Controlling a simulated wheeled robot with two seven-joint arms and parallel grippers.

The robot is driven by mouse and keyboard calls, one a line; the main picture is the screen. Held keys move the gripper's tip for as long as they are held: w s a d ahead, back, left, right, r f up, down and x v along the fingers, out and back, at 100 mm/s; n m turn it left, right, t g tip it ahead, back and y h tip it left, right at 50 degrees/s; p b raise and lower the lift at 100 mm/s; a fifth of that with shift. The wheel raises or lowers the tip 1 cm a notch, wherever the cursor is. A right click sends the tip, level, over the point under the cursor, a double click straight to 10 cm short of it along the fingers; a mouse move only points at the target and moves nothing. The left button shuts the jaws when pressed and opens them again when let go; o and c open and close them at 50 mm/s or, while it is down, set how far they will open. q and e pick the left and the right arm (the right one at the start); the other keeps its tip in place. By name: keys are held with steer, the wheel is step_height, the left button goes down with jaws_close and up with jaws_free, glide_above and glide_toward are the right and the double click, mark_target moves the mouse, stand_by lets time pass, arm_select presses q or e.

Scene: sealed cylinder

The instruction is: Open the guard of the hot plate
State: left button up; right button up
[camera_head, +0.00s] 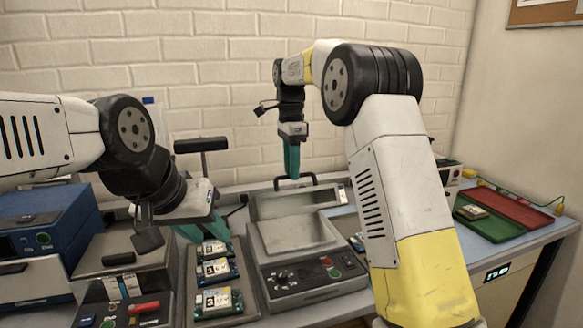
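The hot plate appears to be the grey unit (305,285) in the middle, with knobs and buttons on its front. Its pale square top (297,232) is uncovered. A grey panel that looks like the guard (275,208) is raised at the back, with a dark bar handle (311,179) on its upper edge. My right gripper (292,176) points down with its teal fingertips at this handle. Its fingers overlap in view, so a grip is unclear. My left gripper (188,232) is low beside the circuit boards (213,268), its fingers partly hidden by its own body.
A grey machine (120,275) with a red lever stands at left, beside a blue box (45,230). A black T-shaped handle (201,145) rises behind my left gripper. Green (490,225) and red (520,210) trays lie at right. My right arm hides the table right of the unit.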

steer(key=shift+r, duration=0.15)
step_height(320, 180, up, 8)
steer(key=shift+w+f, duration=0.2)
stand_by(0.5)
